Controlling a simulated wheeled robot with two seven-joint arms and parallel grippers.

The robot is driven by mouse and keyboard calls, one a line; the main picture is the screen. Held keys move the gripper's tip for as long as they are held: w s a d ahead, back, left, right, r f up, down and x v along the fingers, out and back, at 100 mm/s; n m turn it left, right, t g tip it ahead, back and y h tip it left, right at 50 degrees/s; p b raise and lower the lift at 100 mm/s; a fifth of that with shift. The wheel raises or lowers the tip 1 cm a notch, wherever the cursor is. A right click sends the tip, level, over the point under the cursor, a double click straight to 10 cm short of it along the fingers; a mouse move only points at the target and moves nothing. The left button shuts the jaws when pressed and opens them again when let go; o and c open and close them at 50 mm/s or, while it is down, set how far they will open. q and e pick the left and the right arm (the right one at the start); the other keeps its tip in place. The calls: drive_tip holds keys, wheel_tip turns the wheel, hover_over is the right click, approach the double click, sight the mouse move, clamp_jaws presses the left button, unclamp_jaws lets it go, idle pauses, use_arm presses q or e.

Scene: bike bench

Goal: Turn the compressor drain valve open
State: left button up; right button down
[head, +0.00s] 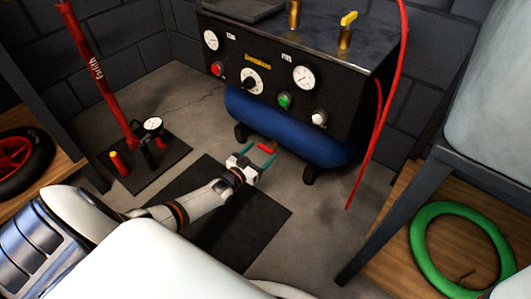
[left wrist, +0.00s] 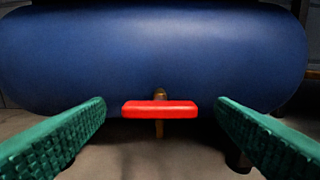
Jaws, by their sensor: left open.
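The compressor (head: 300,85) stands against the back wall in the head view, with a blue tank (head: 290,127) under a dark control panel. In the left wrist view the drain valve shows as a red bar handle (left wrist: 160,109) on a brass stem (left wrist: 159,129) below the blue tank (left wrist: 150,55). The handle lies level, crosswise in the picture. My left gripper (head: 258,157) is open in front of the tank. Its green fingers stand on either side of the red handle in the left wrist view, with gaps at both ends. My right gripper is not in view.
A red floor pump (head: 98,75) stands on a dark plate at the left. A red hose (head: 388,100) hangs at the compressor's right side. A shelf with a green ring (head: 424,266) is at the lower right. A dark mat (head: 262,215) lies under my left arm.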

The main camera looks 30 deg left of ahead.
sight(264, 149)
use_arm(q)
drive_tip(key=shift+w+d+b, duration=0.15)
drive_tip(key=shift+w+b, duration=0.5)
drive_tip(key=shift+w, duration=1.05)
drive_tip(key=c, duration=1)
